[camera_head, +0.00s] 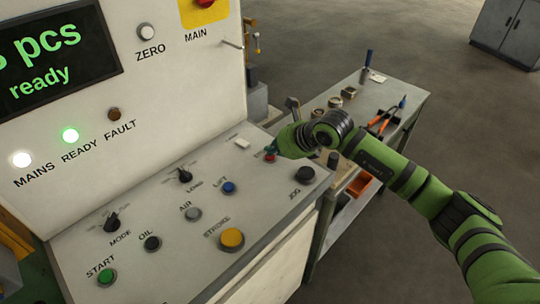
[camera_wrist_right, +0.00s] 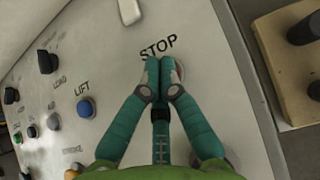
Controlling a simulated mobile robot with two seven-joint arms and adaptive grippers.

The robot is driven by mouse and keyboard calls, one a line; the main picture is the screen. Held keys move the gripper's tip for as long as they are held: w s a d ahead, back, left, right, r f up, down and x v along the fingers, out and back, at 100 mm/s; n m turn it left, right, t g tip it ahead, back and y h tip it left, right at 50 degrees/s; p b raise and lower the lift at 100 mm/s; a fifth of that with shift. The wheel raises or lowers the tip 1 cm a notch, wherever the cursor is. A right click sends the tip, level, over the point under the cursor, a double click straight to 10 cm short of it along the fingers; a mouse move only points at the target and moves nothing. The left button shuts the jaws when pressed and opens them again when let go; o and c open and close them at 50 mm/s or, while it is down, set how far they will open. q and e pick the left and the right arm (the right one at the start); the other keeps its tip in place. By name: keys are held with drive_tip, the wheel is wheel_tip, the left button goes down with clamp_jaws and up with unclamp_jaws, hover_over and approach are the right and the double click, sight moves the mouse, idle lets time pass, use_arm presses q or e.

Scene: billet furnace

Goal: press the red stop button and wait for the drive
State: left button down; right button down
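The red stop button (camera_head: 270,158) is on the sloped control panel (camera_head: 150,270), near its far right end. My right gripper (camera_head: 271,149) is directly over it, fingertips down. In the right wrist view the two teal fingers of my gripper (camera_wrist_right: 160,66) are together, with nothing seen between them. They lie just below the printed word STOP and cover most of the button there. I cannot tell whether the fingertips touch the button or whether it is pressed in. My left gripper is not in view.
Near the stop button are a black JOG knob (camera_head: 304,175), a blue LIFT button (camera_head: 229,187) and a yellow STROKE button (camera_head: 231,238). A tool bench (camera_head: 400,88) stands beyond the panel.

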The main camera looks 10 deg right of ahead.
sight(273, 156)
drive_tip(key=shift+f, duration=0.25)
idle(0.4)
drive_tip(key=shift+r, duration=0.85)
drive_tip(key=shift+r, duration=0.1)
drive_tip(key=shift+r+p, duration=1.5)
drive_tip(key=shift+r, duration=0.95)
drive_tip(key=shift+f, duration=0.1)
